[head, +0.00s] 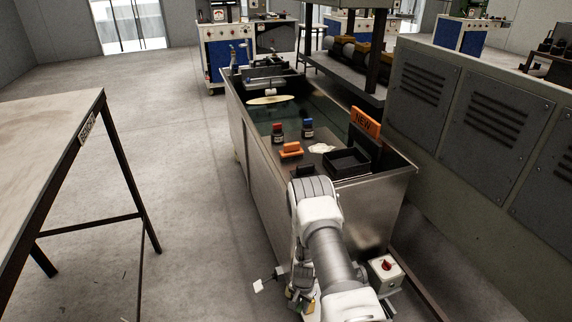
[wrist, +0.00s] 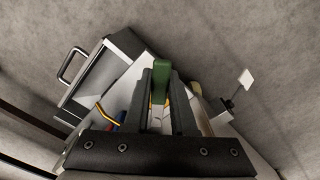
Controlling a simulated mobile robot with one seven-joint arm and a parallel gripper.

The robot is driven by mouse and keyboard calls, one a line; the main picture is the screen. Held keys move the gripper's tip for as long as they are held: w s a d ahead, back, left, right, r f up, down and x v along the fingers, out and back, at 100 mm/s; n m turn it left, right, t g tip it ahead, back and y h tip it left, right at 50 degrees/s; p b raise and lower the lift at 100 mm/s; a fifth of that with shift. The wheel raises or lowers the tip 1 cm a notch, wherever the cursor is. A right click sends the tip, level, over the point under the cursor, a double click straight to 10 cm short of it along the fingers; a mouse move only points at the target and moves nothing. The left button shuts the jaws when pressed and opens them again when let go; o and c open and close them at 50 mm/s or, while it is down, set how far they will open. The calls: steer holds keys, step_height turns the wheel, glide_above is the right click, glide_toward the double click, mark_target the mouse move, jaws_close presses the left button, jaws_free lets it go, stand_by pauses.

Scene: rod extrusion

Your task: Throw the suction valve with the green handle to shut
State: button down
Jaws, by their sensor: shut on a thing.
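The green handle (wrist: 160,80) of the suction valve shows in the wrist view, standing up between the two dark fingers of my gripper (wrist: 160,88). My gripper is shut on this handle. The handle's lower end and the valve body are hidden behind the fingers and the dark gripper bar. In the head view my arm reaches down in front of the near end of the metal tank, and I cannot make out the handle or the fingertips there.
In the wrist view a metal box with a bar handle (wrist: 72,66) is at left and a small white plate (wrist: 245,79) at right. In the head view a red-knobbed switch box (head: 384,270) is right of my arm, beside the steel tank (head: 262,165). Open floor (head: 185,200) lies left.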

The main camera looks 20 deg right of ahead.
steer(key=shift+w+a+f+m+b, duration=0.1)
steer(key=shift+w+a+m+b, duration=0.25)
steer(key=shift+m, duration=0.55)
steer(key=shift+w+a+m+b, duration=0.15)
steer(key=shift+w+m+b, duration=0.35)
steer(key=shift+m+b, duration=0.4)
steer(key=shift+w+a+m+b, duration=0.15)
steer(key=shift+w+m+b, duration=0.3)
steer(key=shift+m, duration=0.65)
